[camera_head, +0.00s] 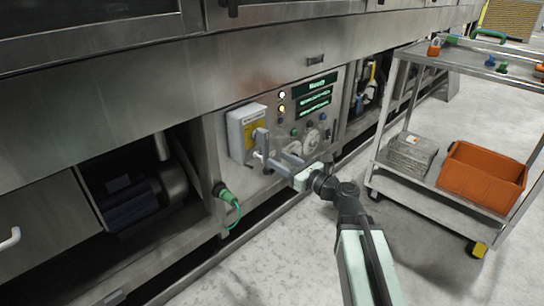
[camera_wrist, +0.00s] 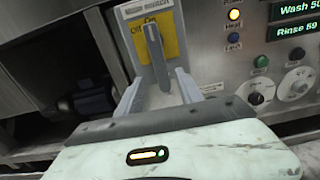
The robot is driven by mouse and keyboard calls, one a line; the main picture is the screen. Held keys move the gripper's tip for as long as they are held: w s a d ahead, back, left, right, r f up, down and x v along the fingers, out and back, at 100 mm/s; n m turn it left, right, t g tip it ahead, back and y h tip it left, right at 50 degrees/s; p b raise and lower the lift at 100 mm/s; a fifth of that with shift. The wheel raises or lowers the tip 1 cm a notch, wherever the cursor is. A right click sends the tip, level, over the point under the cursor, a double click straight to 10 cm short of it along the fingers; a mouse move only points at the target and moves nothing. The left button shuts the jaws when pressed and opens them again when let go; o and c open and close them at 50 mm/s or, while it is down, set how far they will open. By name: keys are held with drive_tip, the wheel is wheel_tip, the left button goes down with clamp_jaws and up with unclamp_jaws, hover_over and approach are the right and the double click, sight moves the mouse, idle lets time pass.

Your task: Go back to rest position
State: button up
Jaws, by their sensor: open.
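My gripper (camera_head: 272,150) is at the washer's control panel in the head view, in front of the grey switch box (camera_head: 242,130) with its yellow plate. In the wrist view my gripper (camera_wrist: 156,90) has its two fingers apart, with a grey switch handle (camera_wrist: 154,46) showing between and beyond them. The handle stands nearly upright on the yellow plate, close to the "On" label. Nothing is seen held. Whether a finger touches the handle cannot be told.
The control panel (camera_head: 330,108) has lit displays, lamps and knobs. A green plug with cable (camera_head: 226,195) hangs below left. A steel trolley (camera_head: 408,178) with an orange bin (camera_head: 482,178) stands at the right. Grey floor (camera_head: 270,262) is open below and between.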

drive_tip(key=shift+s+d, duration=0.2)
drive_tip(key=shift+d, duration=0.05)
